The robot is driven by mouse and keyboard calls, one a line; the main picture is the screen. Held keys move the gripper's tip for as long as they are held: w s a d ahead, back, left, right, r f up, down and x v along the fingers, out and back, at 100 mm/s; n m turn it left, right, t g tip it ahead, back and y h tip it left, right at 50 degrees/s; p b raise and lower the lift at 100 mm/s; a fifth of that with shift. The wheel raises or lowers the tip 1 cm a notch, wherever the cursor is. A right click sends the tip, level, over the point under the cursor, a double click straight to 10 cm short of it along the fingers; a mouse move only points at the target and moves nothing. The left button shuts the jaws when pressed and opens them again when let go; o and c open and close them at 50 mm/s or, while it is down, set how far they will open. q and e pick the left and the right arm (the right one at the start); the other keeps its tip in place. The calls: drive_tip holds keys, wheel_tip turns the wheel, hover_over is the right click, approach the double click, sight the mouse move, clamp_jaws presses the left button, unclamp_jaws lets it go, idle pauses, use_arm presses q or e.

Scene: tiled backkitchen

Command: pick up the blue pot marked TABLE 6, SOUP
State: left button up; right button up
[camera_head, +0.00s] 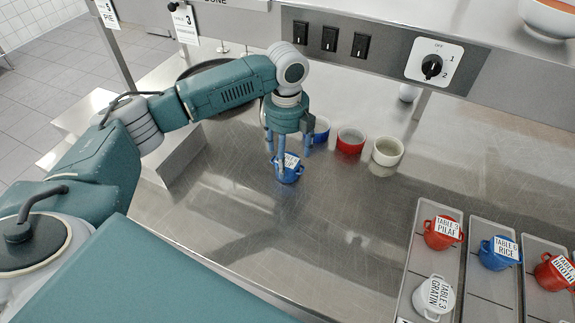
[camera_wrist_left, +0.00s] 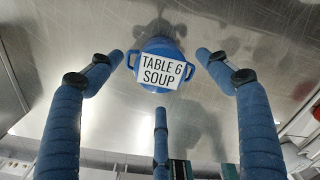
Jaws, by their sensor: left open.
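The blue pot marked TABLE 6, SOUP (camera_head: 288,173) stands on the steel counter, below my left gripper (camera_head: 281,162). In the left wrist view the pot (camera_wrist_left: 157,50) shows its white label and a handle on each side. My left gripper (camera_wrist_left: 150,75) is open, its blue fingers spread to the left, right and near side of the pot, with gaps visible. The fingers hide part of the pot in the head view. My right gripper is not in view.
A blue pot (camera_head: 321,130), a red pot (camera_head: 350,141) and a white pot (camera_head: 388,152) stand behind in a row. Trays (camera_head: 482,286) at the right hold labelled pots, including TABLE 6 RICE (camera_head: 494,256). The counter's front middle is clear. A shelf with switches (camera_head: 330,39) overhangs the back.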

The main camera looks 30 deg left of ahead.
sight(287, 160)
use_arm(q)
drive_tip(key=f, duration=0.1)
drive_tip(key=f+p, duration=0.1)
drive_tip(key=f, duration=0.1)
drive_tip(key=shift+w+a+f+p, duration=0.1)
drive_tip(key=shift+w+f+p, duration=0.15)
drive_tip(key=shift+f+p, duration=0.1)
drive_tip(key=shift+f, duration=0.55)
drive_tip(key=c, duration=1.5)
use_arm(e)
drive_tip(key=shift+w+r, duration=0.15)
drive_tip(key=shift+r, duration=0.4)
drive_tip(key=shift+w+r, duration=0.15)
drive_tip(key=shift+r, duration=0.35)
use_arm(q)
drive_tip(key=shift+r, duration=0.15)
drive_tip(key=shift+c, duration=0.2)
